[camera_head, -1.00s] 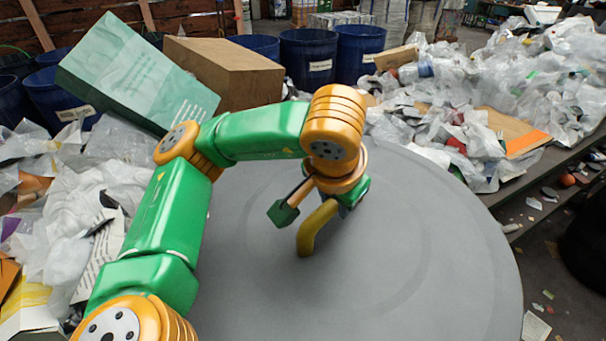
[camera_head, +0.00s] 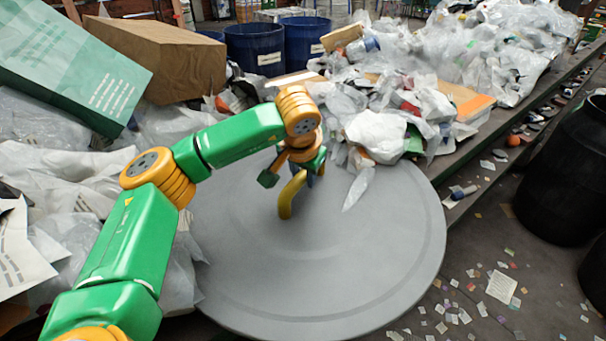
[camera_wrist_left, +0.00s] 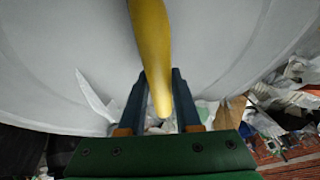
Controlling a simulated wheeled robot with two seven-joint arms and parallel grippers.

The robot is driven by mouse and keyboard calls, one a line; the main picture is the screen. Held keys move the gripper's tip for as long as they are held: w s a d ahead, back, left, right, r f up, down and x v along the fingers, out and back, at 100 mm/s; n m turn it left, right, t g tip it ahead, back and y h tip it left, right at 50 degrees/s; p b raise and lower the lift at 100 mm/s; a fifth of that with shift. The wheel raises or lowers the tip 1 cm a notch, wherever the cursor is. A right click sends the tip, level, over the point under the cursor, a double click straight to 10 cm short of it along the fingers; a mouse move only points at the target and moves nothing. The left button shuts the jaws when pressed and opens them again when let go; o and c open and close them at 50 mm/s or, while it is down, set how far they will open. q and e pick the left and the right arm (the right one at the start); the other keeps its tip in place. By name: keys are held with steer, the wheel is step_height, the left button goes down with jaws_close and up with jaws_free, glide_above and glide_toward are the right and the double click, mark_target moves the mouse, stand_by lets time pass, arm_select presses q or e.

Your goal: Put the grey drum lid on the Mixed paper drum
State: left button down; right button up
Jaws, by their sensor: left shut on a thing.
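The grey drum lid (camera_head: 340,265) is a large round disc with a yellow curved handle (camera_head: 288,198). My left gripper (camera_head: 302,172) is shut on that handle, and the lid hangs in front of the belt heap. In the left wrist view the handle (camera_wrist_left: 151,35) passes between the two dark fingers, with the grey lid (camera_wrist_left: 70,60) behind it. A white scrap overlaps the lid's far edge. Black drums (camera_head: 565,175) stand at the right, cut by the picture edge. No label reading Mixed paper can be made out on any drum. My right gripper is out of view.
A cardboard box (camera_head: 165,60) and a green box (camera_head: 70,65) stand at the back left. Blue drums (camera_head: 255,50) stand behind. Scraps litter the floor at right.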

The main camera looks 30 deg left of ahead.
arm_select(q)
steer(key=c, duration=0.8)
jaws_free()
steer(key=shift+c, duration=0.2)
steer(key=shift+o, duration=1.2)
steer(key=shift+r, duration=0.1)
steer(key=shift+s+d, duration=0.1)
steer(key=shift+s, duration=0.05)
steer(key=shift+r, duration=0.1)
